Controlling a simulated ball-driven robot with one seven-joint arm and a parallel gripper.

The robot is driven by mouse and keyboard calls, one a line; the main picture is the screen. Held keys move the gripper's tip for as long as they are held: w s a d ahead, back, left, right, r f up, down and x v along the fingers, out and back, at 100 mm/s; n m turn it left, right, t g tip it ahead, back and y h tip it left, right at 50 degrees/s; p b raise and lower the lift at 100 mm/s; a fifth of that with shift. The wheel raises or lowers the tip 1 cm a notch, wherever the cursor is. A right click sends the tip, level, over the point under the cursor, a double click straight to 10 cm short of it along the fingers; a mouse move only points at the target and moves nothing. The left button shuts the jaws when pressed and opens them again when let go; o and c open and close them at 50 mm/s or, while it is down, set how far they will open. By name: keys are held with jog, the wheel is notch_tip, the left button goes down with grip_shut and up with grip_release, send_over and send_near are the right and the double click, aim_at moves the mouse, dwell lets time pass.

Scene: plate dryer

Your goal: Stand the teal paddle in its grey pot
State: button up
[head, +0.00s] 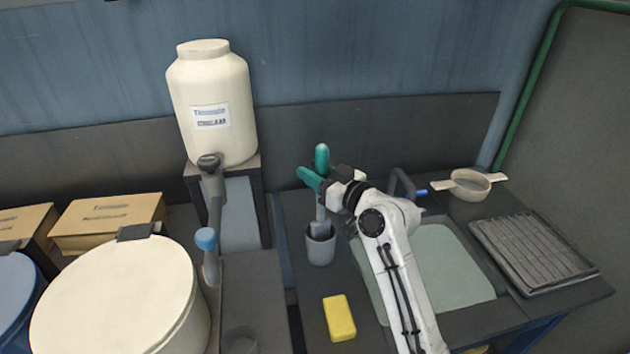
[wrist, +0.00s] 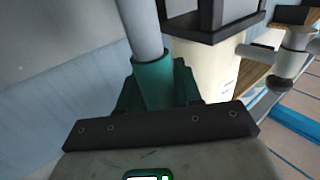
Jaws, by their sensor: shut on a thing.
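The teal paddle's handle (head: 321,156) stands upright just above my gripper (head: 310,179), which is shut on it. Its grey lower part (head: 320,212) comes down below the fingers to the mouth of the grey pot (head: 320,252). The lower end seems to be inside the rim, but I cannot tell how deep or whether it touches the bottom. In the wrist view the teal grip (wrist: 152,82) sits between my dark teal fingers, with a grey shaft (wrist: 140,28) running on past the top edge.
A yellow sponge (head: 339,318) lies in front of the pot. A sink (head: 450,262) with a dark faucet (head: 402,184), a strainer (head: 470,185) and a ribbed drying rack (head: 532,254) are to the right. A big cream jar (head: 211,108) and a grey upright fixture (head: 212,215) stand left.

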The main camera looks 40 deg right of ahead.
jog(key=shift+f, duration=1.5)
jog(key=o, duration=1)
jog(key=shift+o, duration=0.2)
jog(key=shift+s, duration=0.4)
jog(key=s+b, duration=0.3)
jog(key=s, duration=0.8)
jog(key=shift+s+d, duration=0.15)
jog(key=shift+d, duration=0.1)
